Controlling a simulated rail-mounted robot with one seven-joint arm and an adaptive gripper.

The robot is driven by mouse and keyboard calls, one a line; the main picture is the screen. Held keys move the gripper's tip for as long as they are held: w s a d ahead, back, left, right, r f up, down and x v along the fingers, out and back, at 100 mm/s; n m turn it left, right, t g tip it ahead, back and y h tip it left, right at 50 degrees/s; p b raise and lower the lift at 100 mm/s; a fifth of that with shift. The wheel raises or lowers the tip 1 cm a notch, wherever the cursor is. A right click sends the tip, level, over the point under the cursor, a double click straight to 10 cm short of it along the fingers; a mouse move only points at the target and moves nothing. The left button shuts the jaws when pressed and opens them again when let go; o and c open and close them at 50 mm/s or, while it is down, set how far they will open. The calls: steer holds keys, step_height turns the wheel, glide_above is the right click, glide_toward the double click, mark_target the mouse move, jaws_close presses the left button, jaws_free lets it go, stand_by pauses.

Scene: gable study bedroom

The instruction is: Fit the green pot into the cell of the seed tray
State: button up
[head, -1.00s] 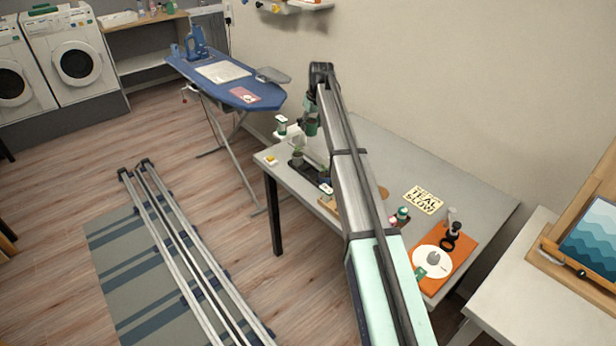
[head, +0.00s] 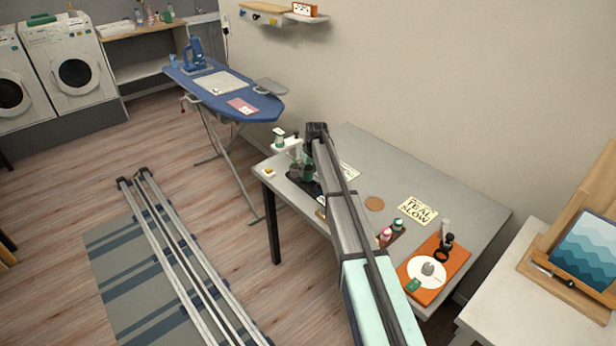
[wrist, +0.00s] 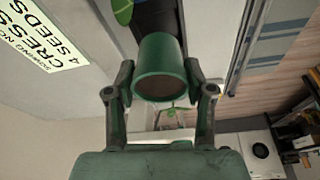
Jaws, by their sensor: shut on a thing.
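My gripper (wrist: 160,78) is shut on the green pot (wrist: 161,62), with one finger on each side of it in the wrist view. In the head view the green pot (head: 308,173) is low over the dark seed tray (head: 304,187) at the far left end of the grey table. Part of the dark tray also shows behind the pot in the wrist view (wrist: 128,28). A small plant in a pot (head: 295,171) stands beside the held pot, and its green leaf (wrist: 122,10) shows in the wrist view. The cell under the pot is hidden, and I cannot tell whether the pot touches the tray.
A cress sign (wrist: 34,38) lies near the tray. A white stand (head: 287,145) is behind it, and a small yellow-topped item (head: 268,172) is at the table's left corner.

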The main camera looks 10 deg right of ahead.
mark_target(308, 177)
steer(key=shift+f+p, duration=0.55)
steer(key=shift+f, duration=1.4)
steer(key=o, duration=1.3)
steer(key=shift+r, duration=0.1)
steer(key=b+v, duration=0.3)
steer(key=v, duration=0.9)
